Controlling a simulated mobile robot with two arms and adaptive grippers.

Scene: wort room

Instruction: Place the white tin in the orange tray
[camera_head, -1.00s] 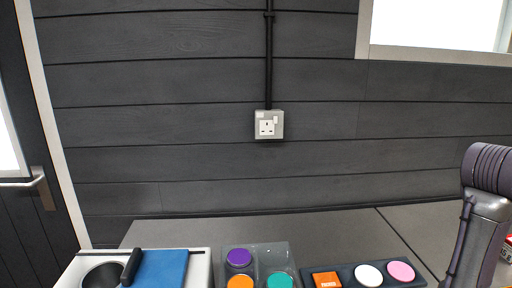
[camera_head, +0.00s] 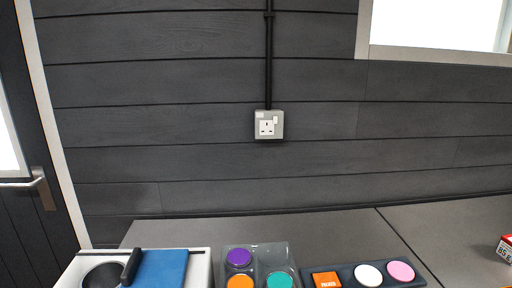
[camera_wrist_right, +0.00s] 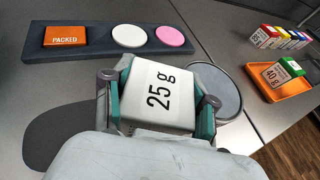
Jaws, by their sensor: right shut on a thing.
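The white tin (camera_wrist_right: 160,92), marked "25 g", is between the teal-padded fingers of my right gripper (camera_wrist_right: 160,88) in the right wrist view. The gripper is shut on it. The orange tray (camera_wrist_right: 292,91) is to the right in that view, apart from the tin. A green and white tin (camera_wrist_right: 290,67) marked "40 g" is in the tray. The head view shows neither gripper, and my left gripper is in no view.
A dark rack (camera_wrist_right: 90,48) holds an orange "PACKED" block, a white disc and a pink disc. A round grey dish (camera_wrist_right: 229,88) is just behind the right finger. Several coloured boxes (camera_wrist_right: 265,37) stand beyond the tray.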

